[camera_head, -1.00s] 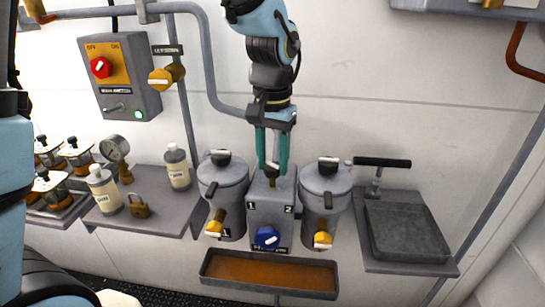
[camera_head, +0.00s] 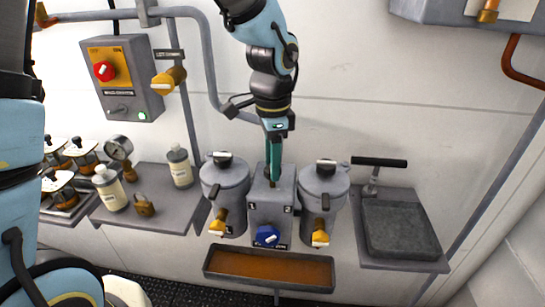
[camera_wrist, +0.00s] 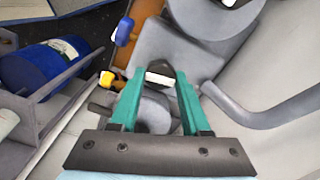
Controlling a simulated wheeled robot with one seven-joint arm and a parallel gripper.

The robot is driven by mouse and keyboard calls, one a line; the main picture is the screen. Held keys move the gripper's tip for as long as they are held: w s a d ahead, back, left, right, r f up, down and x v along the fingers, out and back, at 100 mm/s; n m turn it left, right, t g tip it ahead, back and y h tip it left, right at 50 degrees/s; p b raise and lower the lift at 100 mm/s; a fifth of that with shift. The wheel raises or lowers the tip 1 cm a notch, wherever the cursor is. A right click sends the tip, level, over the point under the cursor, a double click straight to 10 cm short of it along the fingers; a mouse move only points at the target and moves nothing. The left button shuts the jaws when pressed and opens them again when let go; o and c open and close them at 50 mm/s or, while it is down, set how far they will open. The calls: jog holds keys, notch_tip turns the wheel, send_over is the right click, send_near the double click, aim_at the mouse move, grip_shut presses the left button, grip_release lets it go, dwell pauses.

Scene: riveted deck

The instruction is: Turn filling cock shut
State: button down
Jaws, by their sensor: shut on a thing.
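My gripper (camera_head: 274,178) points down over the grey box (camera_head: 270,215) between two lidded pots. Its green fingers show almost edge-on in the head view. In the wrist view the fingers (camera_wrist: 160,82) are shut on a dark handle with a white stripe (camera_wrist: 160,78), which looks like the filling cock's handle. The stripe runs from one finger toward the other. In the head view the fingers hide most of this handle. A small brown stem shows just below their tips. The box's front has a blue knob (camera_head: 267,236).
The left pot (camera_head: 224,180) and right pot (camera_head: 323,185) flank the gripper closely, each with a yellow cock. A brown tray (camera_head: 268,270) lies below. Another yellow knob (camera_head: 168,80) is on the wall pipe. Bottles, a padlock and a gauge stand on the left shelf (camera_head: 160,208).

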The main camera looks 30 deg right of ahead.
jog(key=shift+r+m+p, duration=0.1)
jog(key=shift+m+p, duration=0.3)
jog(key=shift+m, duration=0.5)
jog(key=shift+c, duration=1.9)
grip_release()
notch_tip(320, 180, up, 11)
jog(key=b, duration=0.2)
jog(key=shift+f, duration=0.2)
